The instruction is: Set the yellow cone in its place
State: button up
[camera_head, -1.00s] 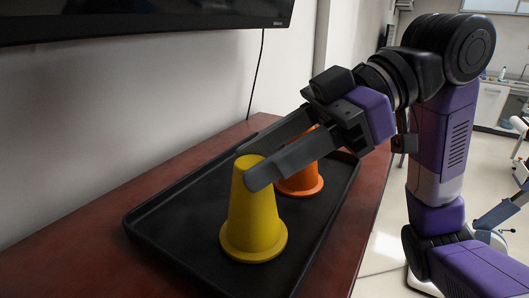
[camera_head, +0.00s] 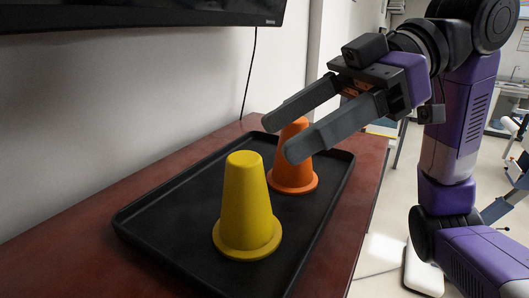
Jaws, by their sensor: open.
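The yellow cone (camera_head: 246,207) stands upright on the near part of a black tray (camera_head: 160,222). An orange cone (camera_head: 292,172) stands upright behind it on the same tray, its upper part partly covered by my gripper. My gripper (camera_head: 280,138) is open and empty. Its two fingers point left and down, above and to the right of the yellow cone, apart from it. In the picture the fingers pass on either side of the orange cone's top; I cannot tell whether they touch it.
The tray lies on a reddish-brown wooden table (camera_head: 345,215) against a white wall. A black screen (camera_head: 140,15) hangs on the wall above. The left part of the tray is bare. The floor is to the right.

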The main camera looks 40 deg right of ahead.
jog(key=b+v, duration=0.1)
jog(key=v, duration=0.6)
jog(key=shift+d+b, duration=0.1)
jog(key=shift+b, duration=0.2)
